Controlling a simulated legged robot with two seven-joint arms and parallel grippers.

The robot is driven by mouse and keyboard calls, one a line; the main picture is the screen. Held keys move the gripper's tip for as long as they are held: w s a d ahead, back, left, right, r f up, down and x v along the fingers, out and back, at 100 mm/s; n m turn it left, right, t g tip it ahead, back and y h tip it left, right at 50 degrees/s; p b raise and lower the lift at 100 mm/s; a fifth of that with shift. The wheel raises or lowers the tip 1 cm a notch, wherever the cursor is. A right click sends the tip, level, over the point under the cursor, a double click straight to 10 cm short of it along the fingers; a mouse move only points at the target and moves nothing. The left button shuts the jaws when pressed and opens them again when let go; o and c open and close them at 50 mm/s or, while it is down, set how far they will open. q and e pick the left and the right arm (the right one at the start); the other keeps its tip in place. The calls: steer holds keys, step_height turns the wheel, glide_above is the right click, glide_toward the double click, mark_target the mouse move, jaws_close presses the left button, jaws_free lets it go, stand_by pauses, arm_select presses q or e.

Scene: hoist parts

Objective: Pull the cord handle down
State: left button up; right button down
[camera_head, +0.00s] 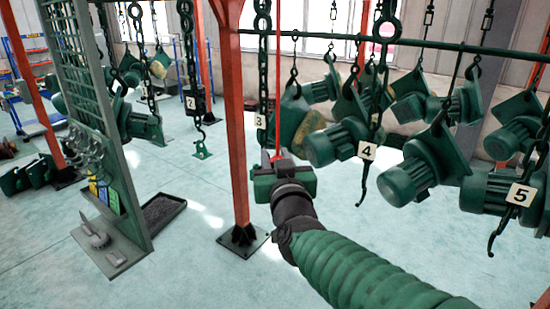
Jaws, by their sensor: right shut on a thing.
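A thin red cord (278,90) hangs straight down from above, just right of the orange-red post. The red cord handle (276,157) is at its lower end, mostly hidden by my gripper. My right gripper (281,171), on the green arm from the lower right, is shut on the cord handle. The cord above it looks straight and upright. My left gripper is not in view.
Several green motors (413,172) hang from hooks and chains at right, with tags 4 (367,150) and 5 (520,194). The orange-red post (234,120) stands close left. A green grid rack (95,110) stands further left. Floor between is mostly clear.

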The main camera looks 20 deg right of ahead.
stand_by(0.8)
step_height(320, 180, down, 5)
steer(key=b, duration=0.3)
steer(key=shift+r+b, duration=0.2)
steer(key=shift+b, duration=0.2)
steer(key=c, duration=1.5)
jaws_free()
steer(key=o, duration=0.4)
steer(key=shift+w+f, duration=0.1)
steer(key=shift+w, duration=0.15)
steer(key=shift+o, duration=0.2)
steer(key=shift+w, duration=0.1)
